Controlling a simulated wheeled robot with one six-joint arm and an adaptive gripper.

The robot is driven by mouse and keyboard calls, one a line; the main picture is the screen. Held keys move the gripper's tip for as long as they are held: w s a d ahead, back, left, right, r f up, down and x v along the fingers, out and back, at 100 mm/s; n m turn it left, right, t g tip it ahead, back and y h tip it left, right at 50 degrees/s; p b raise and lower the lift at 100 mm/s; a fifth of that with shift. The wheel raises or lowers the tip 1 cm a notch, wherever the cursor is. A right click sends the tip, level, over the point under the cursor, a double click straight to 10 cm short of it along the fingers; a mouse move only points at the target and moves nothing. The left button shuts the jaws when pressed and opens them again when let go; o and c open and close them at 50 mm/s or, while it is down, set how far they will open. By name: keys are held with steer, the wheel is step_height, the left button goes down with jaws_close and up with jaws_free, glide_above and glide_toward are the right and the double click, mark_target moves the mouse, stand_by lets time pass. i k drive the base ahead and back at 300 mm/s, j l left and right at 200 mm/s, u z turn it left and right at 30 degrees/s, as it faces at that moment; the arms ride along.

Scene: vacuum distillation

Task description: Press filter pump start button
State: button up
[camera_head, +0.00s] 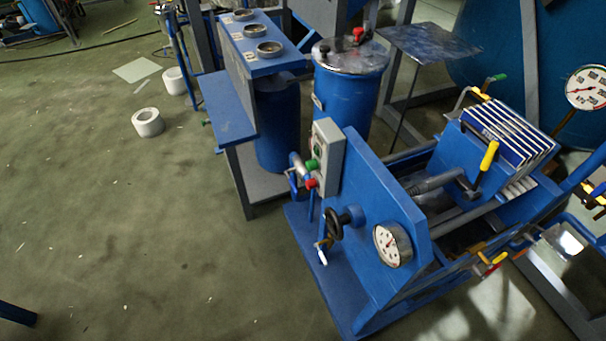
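A blue filter press (370,235) with a stack of filter plates (508,135) stands at the right. A grey control box (327,158) is fixed at its upper left edge. The box bears a green button (312,164) and a red button (311,183) below it, both on the side facing left. I cannot read any label on them, so I cannot tell which one is the pump start. Nothing covers either button. My gripper is not in this view.
A handwheel (340,222) and a pressure gauge (393,245) stick out from the press front. Behind stand a blue tank (348,90) and a blue bench (228,110) with gauges. The floor (110,230) at left is mostly clear.

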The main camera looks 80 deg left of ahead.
mark_target(312, 165)
steer(key=k+l+u, duration=0.15)
steer(key=u, duration=2.45)
